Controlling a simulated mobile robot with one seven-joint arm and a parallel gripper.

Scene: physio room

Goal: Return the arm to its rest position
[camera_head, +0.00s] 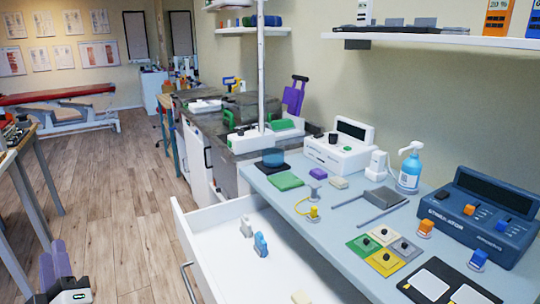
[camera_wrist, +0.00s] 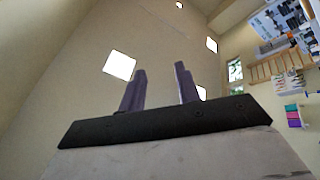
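My gripper (camera_head: 54,262) shows at the bottom left corner of the head view, fingers pointing up, over the floor and left of the open drawer. In the wrist view its two purple fingers (camera_wrist: 161,70) stand apart with nothing between them, so it is open and empty. The wrist camera looks up at the ceiling and upper walls. Most of my arm is out of the head view.
An open white drawer (camera_head: 215,228) juts out below the blue-grey counter (camera_head: 330,215), holding a few small items. A stimulator unit (camera_head: 482,215) and a spray bottle (camera_head: 410,168) stand on the counter. A table edge (camera_head: 22,150) is at left. The wooden floor (camera_head: 120,190) between is clear.

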